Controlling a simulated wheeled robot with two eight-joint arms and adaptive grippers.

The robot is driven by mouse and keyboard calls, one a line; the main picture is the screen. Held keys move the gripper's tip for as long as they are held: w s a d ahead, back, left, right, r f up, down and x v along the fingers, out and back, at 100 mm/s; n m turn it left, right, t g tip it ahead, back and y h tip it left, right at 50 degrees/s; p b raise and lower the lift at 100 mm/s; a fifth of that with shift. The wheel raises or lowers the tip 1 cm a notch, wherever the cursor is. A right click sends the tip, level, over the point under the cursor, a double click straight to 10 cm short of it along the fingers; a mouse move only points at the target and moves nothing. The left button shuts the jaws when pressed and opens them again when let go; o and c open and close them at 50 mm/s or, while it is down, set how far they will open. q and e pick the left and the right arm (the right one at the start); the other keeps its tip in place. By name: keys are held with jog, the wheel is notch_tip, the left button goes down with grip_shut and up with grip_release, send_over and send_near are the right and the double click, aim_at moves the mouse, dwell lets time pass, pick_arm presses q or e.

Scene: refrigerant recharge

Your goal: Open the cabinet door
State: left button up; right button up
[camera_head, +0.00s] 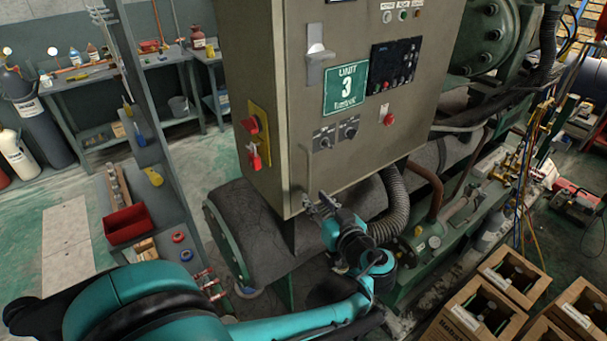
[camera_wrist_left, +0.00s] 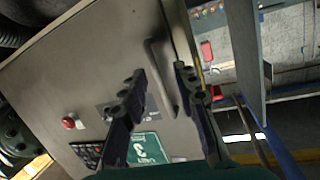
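The grey control cabinet (camera_head: 285,70) stands upright, and its front door (camera_head: 345,150) looks closed. The door carries a green "UNIT 3" sign (camera_head: 346,88). My left gripper (camera_head: 316,202) is at the lower left corner of the door. In the left wrist view, a slim bar handle (camera_wrist_left: 158,75) stands on the door near its edge. The two fingers of my left gripper (camera_wrist_left: 161,70) are apart, one on each side of the handle. Whether either finger touches it cannot be told. My right gripper is not in view.
Red padlocks on a yellow plate (camera_head: 257,138) hang on the cabinet's left side. A ribbed hose (camera_head: 393,205) runs beneath the cabinet. Cardboard boxes (camera_head: 480,310) stand at the lower right. A grey shelf with a red bin (camera_head: 128,224) is at the left.

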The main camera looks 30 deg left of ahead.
aim_at(309, 190)
pick_arm(q)
jog(key=shift+n+t+y, duration=0.5)
jog(key=shift+n+y, duration=0.3)
jog(key=shift+y, duration=0.1)
jog(key=w+a+r, duration=0.1)
jog(key=w+a+b, duration=0.1)
jog(key=w+a, duration=0.1)
jog(key=w+a+r, duration=0.1)
jog(key=w+a, duration=0.1)
jog(key=shift+w+a+r, duration=0.1)
jog(key=shift+a+r, duration=0.1)
jog(key=shift+r, duration=0.1)
grip_shut()
